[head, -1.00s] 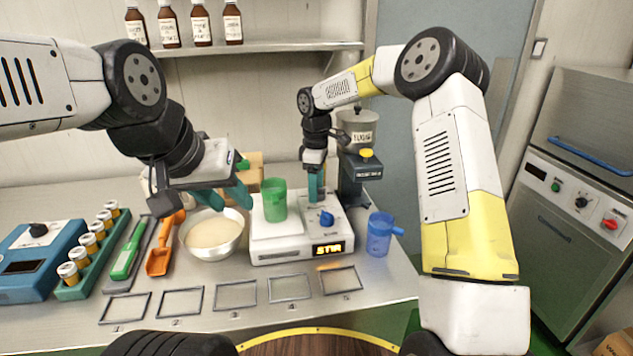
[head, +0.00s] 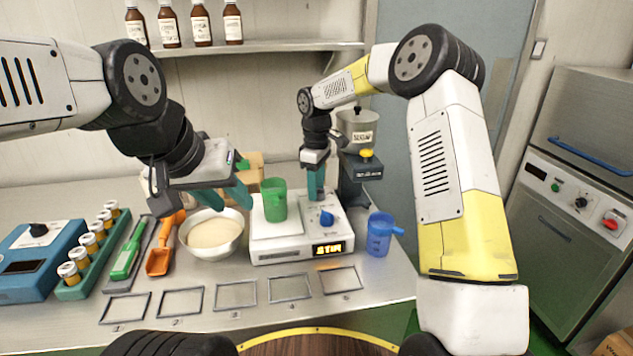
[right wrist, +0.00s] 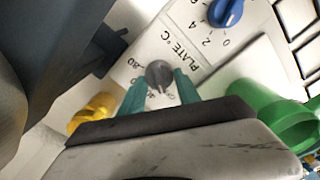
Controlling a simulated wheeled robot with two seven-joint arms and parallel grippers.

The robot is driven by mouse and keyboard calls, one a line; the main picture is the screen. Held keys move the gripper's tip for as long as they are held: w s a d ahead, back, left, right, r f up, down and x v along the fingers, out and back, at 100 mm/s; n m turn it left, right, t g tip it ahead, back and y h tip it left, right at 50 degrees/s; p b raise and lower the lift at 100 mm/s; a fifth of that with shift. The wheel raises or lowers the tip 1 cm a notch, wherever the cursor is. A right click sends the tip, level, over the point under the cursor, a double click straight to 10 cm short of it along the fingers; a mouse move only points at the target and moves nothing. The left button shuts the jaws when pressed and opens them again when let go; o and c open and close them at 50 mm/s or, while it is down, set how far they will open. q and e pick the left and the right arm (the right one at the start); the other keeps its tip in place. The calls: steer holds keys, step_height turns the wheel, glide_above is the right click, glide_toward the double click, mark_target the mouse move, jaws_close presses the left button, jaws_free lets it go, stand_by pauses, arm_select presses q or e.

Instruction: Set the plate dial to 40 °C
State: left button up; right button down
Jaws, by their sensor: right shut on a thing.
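The plate dial (right wrist: 160,74) is a small grey knob beside the printed words "PLATE °C" in the right wrist view. My right gripper (right wrist: 160,88) is shut on it, with a teal finger on each side. An "80" shows left of the knob; the marks nearer the fingers are partly hidden, and I cannot read the dial's setting for sure. In the head view my right gripper (head: 316,190) reaches down to the back of the white stirrer hotplate (head: 285,257), hiding the dial. My left gripper (head: 226,198) is open and empty above the white bowl.
A blue knob (head: 326,218) sits in front of the gripped dial. A green beaker (head: 274,200) stands on the plate, and a blue jug (head: 380,235) stands to the right. The bowl (head: 228,251) of pale mix stands left. Several empty frames (head: 236,308) lie in front.

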steer(key=m, duration=0.6)
steer(key=shift+w+m, duration=0.15)
steer(key=shift+m, duration=0.15)
steer(key=shift+d, duration=0.1)
stand_by(0.4)
steer(key=c, duration=0.9)
jaws_free()
step_height(320, 180, up, 8)
steer(key=shift+f, duration=0.25)
steer(key=shift+r, duration=0.15)
